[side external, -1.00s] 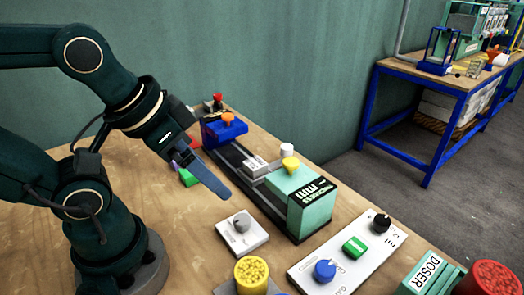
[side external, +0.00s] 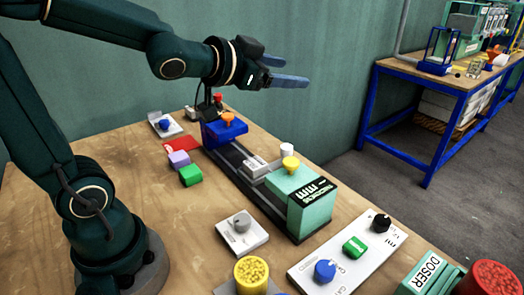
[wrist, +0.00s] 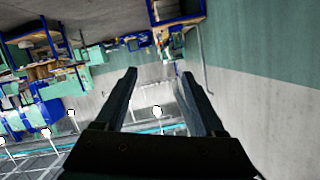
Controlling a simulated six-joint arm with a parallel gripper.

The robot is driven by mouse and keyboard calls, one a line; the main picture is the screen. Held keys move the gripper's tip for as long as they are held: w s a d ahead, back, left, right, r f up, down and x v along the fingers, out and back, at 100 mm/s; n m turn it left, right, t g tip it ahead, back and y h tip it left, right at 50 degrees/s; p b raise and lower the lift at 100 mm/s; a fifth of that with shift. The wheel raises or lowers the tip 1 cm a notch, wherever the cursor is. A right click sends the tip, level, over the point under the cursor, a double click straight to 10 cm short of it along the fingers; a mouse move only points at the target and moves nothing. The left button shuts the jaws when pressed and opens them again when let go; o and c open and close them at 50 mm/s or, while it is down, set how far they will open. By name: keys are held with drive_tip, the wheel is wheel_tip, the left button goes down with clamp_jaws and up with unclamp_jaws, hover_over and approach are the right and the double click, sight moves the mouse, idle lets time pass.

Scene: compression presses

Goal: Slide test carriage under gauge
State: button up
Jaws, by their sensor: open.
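The blue test carriage (side external: 225,133) with an orange knob (side external: 227,117) on top sits at the far left end of a dark rail (side external: 238,172) in the side view. The green thickness gauge (side external: 301,200), with a yellow knob (side external: 290,163) on top, stands at the near right end of the rail, apart from the carriage. My gripper (side external: 308,82) is raised above and right of the carriage, fingers pointing right and roughly level. In the wrist view my gripper (wrist: 160,74) is open with nothing between its fingers; neither carriage nor gauge can be made out there.
A grey-knob plate (side external: 242,233), a white control panel (side external: 347,254) and a yellow-topped jar (side external: 251,274) stand in front.

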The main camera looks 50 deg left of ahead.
drive_tip(key=w+a+f+m+h, duration=0.1)
drive_tip(key=w+f+m+h, duration=0.1)
drive_tip(key=w+f, duration=0.15)
drive_tip(key=h, duration=0.3)
hover_over(284, 147)
drive_tip(key=s+d, duration=0.1)
drive_tip(key=d, duration=0.2)
wheel_tip(284, 147, down, 9)
drive_tip(key=shift+n+g, duration=0.8)
drive_tip(key=s+a+f, duration=0.1)
drive_tip(key=f, duration=0.1)
drive_tip(key=a+f, duration=0.1)
drive_tip(key=f, duration=0.2)
drive_tip(key=s+a+f, duration=0.1)
drive_tip(key=f, duration=0.2)
drive_tip(key=shift+s+a, duration=0.35)
drive_tip(key=shift+a+f, duration=0.15)
drive_tip(key=shift+f, duration=0.05)
drive_tip(key=shift+x, duration=2.45)
drive_tip(key=shift+a+r, duration=0.1)
clamp_jaws()
